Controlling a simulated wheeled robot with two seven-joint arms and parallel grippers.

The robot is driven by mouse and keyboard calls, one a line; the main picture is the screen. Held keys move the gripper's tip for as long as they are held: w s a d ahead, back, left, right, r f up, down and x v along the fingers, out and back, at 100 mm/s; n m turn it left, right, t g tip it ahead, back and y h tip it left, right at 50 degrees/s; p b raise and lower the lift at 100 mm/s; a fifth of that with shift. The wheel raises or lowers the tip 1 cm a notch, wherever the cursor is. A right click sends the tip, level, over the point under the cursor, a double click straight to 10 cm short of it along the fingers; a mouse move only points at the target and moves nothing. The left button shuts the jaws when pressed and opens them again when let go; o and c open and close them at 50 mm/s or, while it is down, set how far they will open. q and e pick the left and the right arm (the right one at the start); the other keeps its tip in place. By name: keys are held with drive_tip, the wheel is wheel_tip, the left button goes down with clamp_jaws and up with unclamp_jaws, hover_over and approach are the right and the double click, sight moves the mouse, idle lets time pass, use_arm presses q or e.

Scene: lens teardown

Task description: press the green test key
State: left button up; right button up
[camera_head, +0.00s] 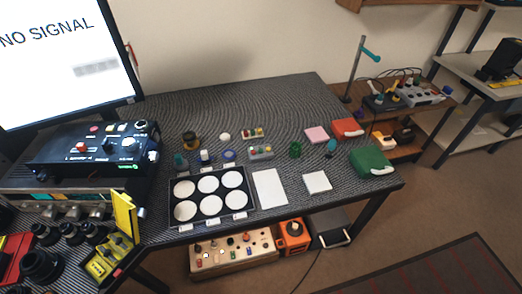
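No gripper of mine shows in the head view. A black control box (92,150) with several knobs stands at the left below the monitor. A small green spot (126,167) shows low on its front, too small to tell whether it is a key or a lamp. Two small pale blocks with coloured tops, a rear one (252,134) and a front one (260,153), stand mid-table. Their colours are too small to make out well. I cannot tell which item is the green test key.
A monitor (60,60) reads "NO SIGNAL". A black tray (212,203) with several white discs lies at the table's front, beside white sheets (270,188). A green pouch (371,161) and red pouch (346,129) lie right. The table's rear (240,100) is clear.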

clamp_jaws()
drive_tip(key=shift+d, duration=0.1)
drive_tip(key=shift+d, duration=0.15)
idle(0.9)
